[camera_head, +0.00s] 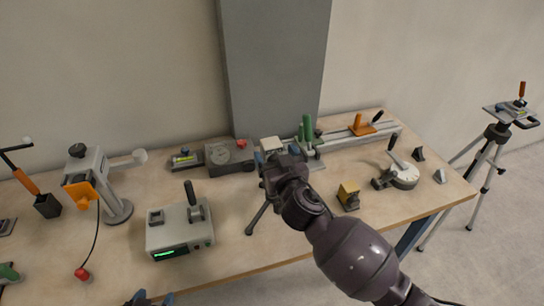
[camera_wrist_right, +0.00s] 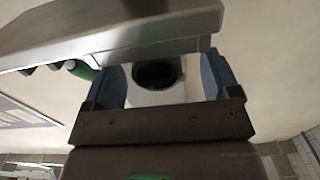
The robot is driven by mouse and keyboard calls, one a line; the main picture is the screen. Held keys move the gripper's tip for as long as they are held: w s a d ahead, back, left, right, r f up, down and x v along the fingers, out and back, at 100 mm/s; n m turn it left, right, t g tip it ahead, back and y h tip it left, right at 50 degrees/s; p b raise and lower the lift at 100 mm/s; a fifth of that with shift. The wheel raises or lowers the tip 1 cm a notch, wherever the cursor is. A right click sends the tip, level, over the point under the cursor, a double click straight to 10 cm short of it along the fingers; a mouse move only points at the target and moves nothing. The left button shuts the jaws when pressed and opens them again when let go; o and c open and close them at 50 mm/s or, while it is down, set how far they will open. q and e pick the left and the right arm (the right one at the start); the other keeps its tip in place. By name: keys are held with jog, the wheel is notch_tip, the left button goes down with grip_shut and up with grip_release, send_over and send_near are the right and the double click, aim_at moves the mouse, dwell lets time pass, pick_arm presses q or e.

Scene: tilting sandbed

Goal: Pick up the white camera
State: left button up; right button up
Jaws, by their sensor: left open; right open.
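The white camera (camera_head: 271,144) sits on top of a small dark tripod (camera_head: 257,216), mostly hidden behind my right gripper (camera_head: 270,158). In the right wrist view, a pale body with a dark round opening, apparently the white camera (camera_wrist_right: 150,92), lies between the two blue fingers of my right gripper (camera_wrist_right: 163,75). The fingers are open, one on each side of it; I cannot tell whether they touch it. My left gripper (camera_head: 150,299) is open, only partly in view at the bottom edge, far from the camera.
A grey box with a lever (camera_head: 180,230) stands left of the tripod. A gauge block (camera_head: 230,155) and a rail with a green handle (camera_head: 345,138) are close behind. A yellow block (camera_head: 348,196) and a white dial device (camera_head: 400,176) stand to the right on the wooden table (camera_head: 435,192).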

jog(key=shift+x, duration=0.85)
jog(key=shift+c, duration=0.5)
jog(key=shift+a+r, duration=0.1)
jog(key=c, duration=1.2)
